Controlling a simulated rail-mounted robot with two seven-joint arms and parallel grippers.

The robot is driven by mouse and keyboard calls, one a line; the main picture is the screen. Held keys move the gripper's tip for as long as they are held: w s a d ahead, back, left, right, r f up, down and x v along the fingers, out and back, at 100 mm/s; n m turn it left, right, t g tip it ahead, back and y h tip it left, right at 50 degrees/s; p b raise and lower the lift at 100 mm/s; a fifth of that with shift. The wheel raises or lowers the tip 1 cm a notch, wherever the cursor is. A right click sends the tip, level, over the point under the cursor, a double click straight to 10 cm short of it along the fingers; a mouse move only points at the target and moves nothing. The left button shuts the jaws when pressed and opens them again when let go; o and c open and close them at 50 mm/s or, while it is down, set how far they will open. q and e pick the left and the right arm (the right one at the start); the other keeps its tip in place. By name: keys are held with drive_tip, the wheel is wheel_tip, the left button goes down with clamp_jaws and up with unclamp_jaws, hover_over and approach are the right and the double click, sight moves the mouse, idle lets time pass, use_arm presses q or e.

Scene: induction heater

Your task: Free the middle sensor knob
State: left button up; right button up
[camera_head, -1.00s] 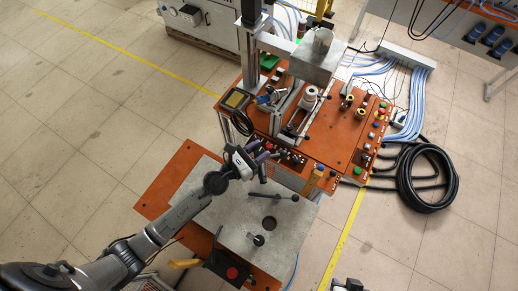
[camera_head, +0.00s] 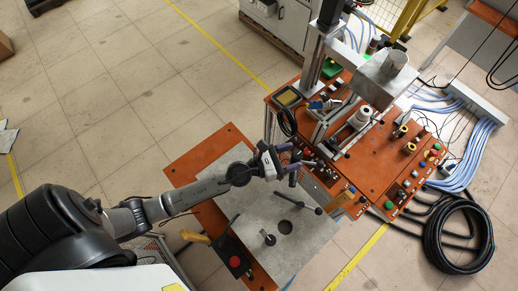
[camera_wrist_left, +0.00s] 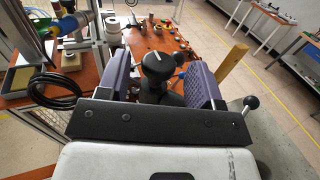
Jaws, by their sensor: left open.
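My left gripper (camera_head: 292,163) reaches in from the left at the front edge of the orange machine table (camera_head: 395,150). In the left wrist view its two purple-padded fingers (camera_wrist_left: 163,88) stand apart. I cannot tell for sure whether this is the middle sensor knob. In the head view the gripper covers part of the front row of small parts, so the knob is not clear there. My right gripper is out of view.
A grey plate (camera_head: 255,205) with a lever and holes lies below the gripper. A red button on a black box (camera_head: 235,262) stands at its front. A white spool (camera_head: 362,116) and small controls stand on the machine table. A black cable coil (camera_head: 458,232) lies on the floor.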

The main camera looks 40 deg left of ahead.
use_arm(q)
drive_tip(key=b+v, duration=0.4)
drive_tip(key=v, duration=0.7)
drive_tip(key=shift+s, duration=0.15)
